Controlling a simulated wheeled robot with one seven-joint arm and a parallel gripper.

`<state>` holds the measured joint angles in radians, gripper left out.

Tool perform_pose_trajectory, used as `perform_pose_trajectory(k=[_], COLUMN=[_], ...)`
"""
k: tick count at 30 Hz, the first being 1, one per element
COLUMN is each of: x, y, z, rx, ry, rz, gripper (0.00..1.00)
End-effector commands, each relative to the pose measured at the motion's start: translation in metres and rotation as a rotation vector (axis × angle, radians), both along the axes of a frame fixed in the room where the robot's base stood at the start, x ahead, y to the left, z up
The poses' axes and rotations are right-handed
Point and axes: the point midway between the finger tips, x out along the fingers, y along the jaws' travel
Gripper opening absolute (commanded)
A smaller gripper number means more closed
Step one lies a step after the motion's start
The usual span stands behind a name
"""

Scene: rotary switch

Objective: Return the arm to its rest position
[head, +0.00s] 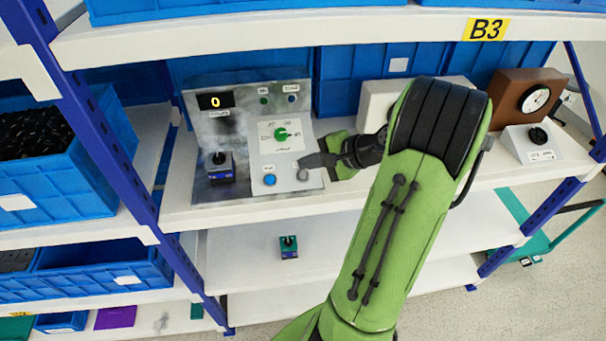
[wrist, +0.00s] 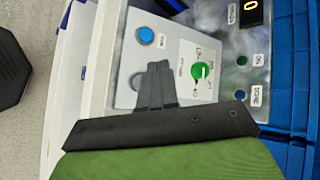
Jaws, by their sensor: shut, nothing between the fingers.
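The rotary switch has a green knob (head: 281,134) on a white plate on a grey control panel (head: 218,133). It also shows in the wrist view (wrist: 201,71). My gripper (head: 306,161) is shut and empty, in front of the panel's lower right, below and right of the knob. In the wrist view its fingers (wrist: 156,84) are together and point at the panel beside the white plate. I cannot tell whether they touch the panel. My green arm (head: 385,220) reaches in from below and hides part of the shelf.
The panel has a blue button (head: 269,180), a display reading 0 (head: 215,101) and a black-knobbed box (head: 220,168). A brown box with a dial (head: 525,97) and a white box with a black knob (head: 535,142) stand at right. A blue shelf post (head: 110,165) is at left.

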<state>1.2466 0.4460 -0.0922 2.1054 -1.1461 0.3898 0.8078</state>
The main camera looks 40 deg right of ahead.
Motion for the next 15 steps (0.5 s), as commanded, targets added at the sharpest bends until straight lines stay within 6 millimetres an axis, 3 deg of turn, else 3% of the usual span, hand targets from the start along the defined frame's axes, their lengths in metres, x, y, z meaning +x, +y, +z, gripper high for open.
perform_pose_trajectory(k=[11, 14, 15], x=[0.002, 0.01, 0.013], y=[0.004, 0.036, 0.057], z=[0.001, 0.009, 0.014], rx=[-0.014, -0.118, -0.195], ry=[0.004, 0.042, 0.066], rz=[0.015, 0.127, 0.203], gripper=[0.0, 0.0, 0.0])
